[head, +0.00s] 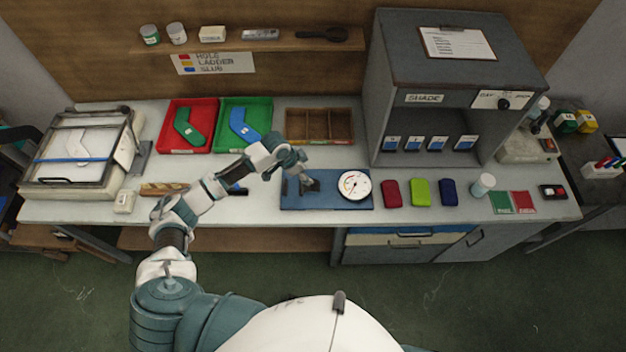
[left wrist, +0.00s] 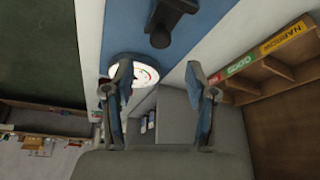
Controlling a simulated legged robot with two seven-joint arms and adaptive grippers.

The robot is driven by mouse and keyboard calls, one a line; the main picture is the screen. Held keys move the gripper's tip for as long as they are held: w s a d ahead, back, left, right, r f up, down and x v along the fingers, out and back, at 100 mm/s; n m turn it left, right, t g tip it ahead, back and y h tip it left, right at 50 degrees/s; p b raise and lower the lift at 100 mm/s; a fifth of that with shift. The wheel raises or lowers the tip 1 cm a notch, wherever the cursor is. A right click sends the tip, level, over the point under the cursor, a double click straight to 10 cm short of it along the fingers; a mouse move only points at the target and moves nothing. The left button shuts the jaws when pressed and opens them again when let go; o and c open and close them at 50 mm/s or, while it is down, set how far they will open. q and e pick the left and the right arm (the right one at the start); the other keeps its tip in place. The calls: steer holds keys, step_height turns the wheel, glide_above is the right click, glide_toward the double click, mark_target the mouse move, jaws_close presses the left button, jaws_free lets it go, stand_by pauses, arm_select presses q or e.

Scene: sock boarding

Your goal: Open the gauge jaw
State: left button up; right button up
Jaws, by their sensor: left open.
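The gauge is a blue base plate (head: 328,203) on the bench with a round white dial (head: 354,185) at its right. A dark jaw part (head: 311,187) stands on the left of the plate. My left gripper (head: 304,178) is over that left part, at the jaw; contact cannot be told. In the left wrist view my left gripper (left wrist: 163,85) is open, with nothing between its fingers. A dark knobbed part of the jaw (left wrist: 165,22) shows beyond the fingers, and the dial (left wrist: 134,72) is partly hidden by one finger. My right gripper is not in view.
A wooden divided box (head: 319,141) stands behind the gauge. Red (head: 205,112) and green (head: 262,111) trays with sock shapes lie left of it. Red, green and blue pieces (head: 419,192) lie to its right. A grey shade cabinet (head: 383,90) stands at the back right.

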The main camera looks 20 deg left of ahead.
arm_select(q)
steer(key=x, duration=0.6)
steer(key=shift+a+f, duration=0.15)
steer(key=shift+f, duration=0.1)
steer(key=shift+w+f, duration=0.1)
steer(key=shift+f, duration=0.25)
steer(key=shift+w+d+f, duration=0.1)
steer(key=shift+d+f, duration=0.15)
steer(key=shift+d, duration=0.15)
jaws_close()
